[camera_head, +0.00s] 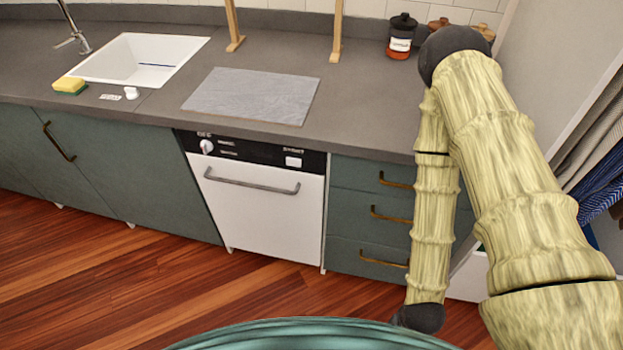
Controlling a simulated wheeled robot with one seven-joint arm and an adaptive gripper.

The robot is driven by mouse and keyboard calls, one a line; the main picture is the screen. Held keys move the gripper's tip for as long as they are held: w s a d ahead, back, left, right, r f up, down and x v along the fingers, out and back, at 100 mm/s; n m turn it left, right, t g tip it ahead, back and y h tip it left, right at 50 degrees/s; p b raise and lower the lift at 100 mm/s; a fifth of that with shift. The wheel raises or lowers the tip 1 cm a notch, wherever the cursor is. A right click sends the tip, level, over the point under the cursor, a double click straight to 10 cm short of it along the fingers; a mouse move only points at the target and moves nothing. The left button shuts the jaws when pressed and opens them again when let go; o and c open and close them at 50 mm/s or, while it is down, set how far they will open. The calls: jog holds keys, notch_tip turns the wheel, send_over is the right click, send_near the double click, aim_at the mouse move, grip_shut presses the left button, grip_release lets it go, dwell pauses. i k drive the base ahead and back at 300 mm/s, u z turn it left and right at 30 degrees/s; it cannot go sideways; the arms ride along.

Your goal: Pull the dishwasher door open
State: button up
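The white dishwasher (265,216) stands under the grey counter, between teal cabinets. Its door looks shut, flush with the cabinet fronts. A grey bar handle (252,183) runs across the top of the door, below a black control panel (247,151) with a white knob at its left. My arm, with a pale yellow bamboo-like surface, is on the right side of the picture, bent at a dark joint above the counter. The lower link comes down in front of the drawers, to the right of the dishwasher. My gripper does not show; nothing touches the handle.
Teal drawers (345,222) with brass handles adjoin the dishwasher on the right, partly behind my arm. A teal cabinet (130,170) is on the left. The wooden floor (200,285) before the door is clear, except a rounded teal shape (310,335) at the bottom edge.

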aim_at(259, 204)
jog(key=z, duration=0.6)
jog(key=k, duration=0.8)
jog(key=u, duration=1.3)
jog(key=i, duration=0.5)
jog(key=z, duration=0.05)
